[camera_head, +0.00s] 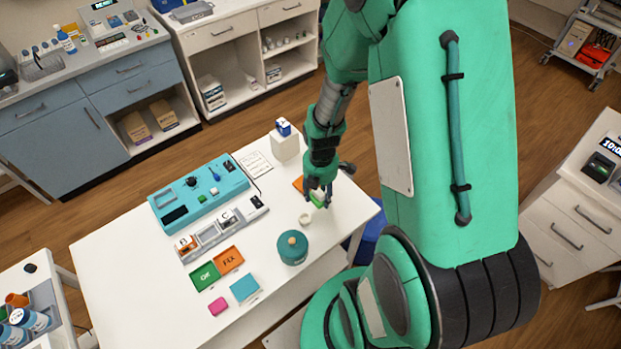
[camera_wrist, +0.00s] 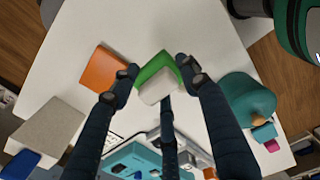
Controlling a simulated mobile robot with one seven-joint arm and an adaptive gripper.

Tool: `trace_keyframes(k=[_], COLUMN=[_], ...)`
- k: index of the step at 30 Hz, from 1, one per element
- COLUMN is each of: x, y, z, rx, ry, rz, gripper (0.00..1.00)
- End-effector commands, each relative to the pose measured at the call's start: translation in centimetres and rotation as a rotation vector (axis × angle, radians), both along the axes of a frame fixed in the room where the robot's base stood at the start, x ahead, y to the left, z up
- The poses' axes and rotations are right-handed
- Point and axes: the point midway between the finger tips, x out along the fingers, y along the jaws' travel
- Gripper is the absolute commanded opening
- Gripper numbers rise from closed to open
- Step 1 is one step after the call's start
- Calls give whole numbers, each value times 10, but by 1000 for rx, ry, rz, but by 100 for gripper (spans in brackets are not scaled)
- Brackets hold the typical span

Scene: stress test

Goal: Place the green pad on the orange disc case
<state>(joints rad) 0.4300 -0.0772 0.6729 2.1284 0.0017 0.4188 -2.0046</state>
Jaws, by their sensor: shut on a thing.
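The green pad (camera_wrist: 154,65) is between the fingertips of my gripper (camera_wrist: 158,76) in the wrist view, with a pale block-like part (camera_wrist: 158,90) against it. I cannot tell whether that part belongs to the pad. In the head view the pad (camera_head: 318,198) shows as a small green patch under my gripper (camera_head: 319,193), which is shut on it near the table's right end. The orange disc case (camera_wrist: 103,70) lies flat on the white table, left of the pad and apart from it in the wrist view. In the head view the case (camera_head: 298,184) is partly hidden by my gripper.
A teal round container (camera_head: 292,249) and a small pale ring (camera_head: 305,219) stand near my gripper. A white box with a blue item (camera_head: 285,147) stands behind. A teal tray (camera_head: 198,193), the OK tray (camera_head: 205,277) and FIX tray (camera_head: 229,260) lie left.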

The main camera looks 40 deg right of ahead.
Motion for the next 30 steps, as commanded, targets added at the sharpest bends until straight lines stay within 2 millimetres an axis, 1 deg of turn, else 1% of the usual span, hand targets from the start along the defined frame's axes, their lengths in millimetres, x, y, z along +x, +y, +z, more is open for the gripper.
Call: trace_keyframes(k=[1,9,13,18,30], x=[10,60,78,88,91], y=[-4,-26,-33,-38,-39], z=[-3,-8,-9,-10,-10], rx=[0,-1,0,0,0], ry=[0,-1,-1,0,0], rz=[0,0,0,0,0], gripper=[20,20,20,20,20])
